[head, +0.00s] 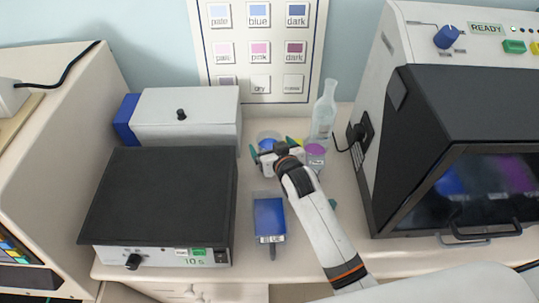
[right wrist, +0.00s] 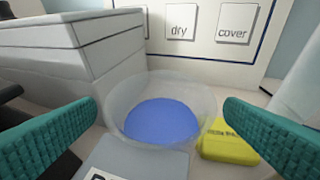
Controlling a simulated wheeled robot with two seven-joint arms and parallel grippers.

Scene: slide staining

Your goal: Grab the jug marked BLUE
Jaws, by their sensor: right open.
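A clear round vessel with blue liquid (right wrist: 162,120), which looks like the BLUE jug, stands in the right wrist view between my right gripper's fingers (right wrist: 163,135). A grey plate (right wrist: 135,162) with partly cut-off lettering is in front of it, so the full marking is not readable. In the head view the blue vessel (head: 267,136) is at the back of the bench, partly hidden by my right gripper (head: 277,150). The teal fingers are wide apart with nothing held. I cannot tell whether they touch the vessel. My left gripper is not in view.
A vessel with pink-purple liquid (head: 315,150) and a clear bottle (head: 323,112) stand to the right. A yellow block (right wrist: 230,142) is beside the blue vessel. A labelled blue rectangular container (head: 269,216) is nearer. A white box (head: 190,115) and a black-topped device (head: 160,195) are left.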

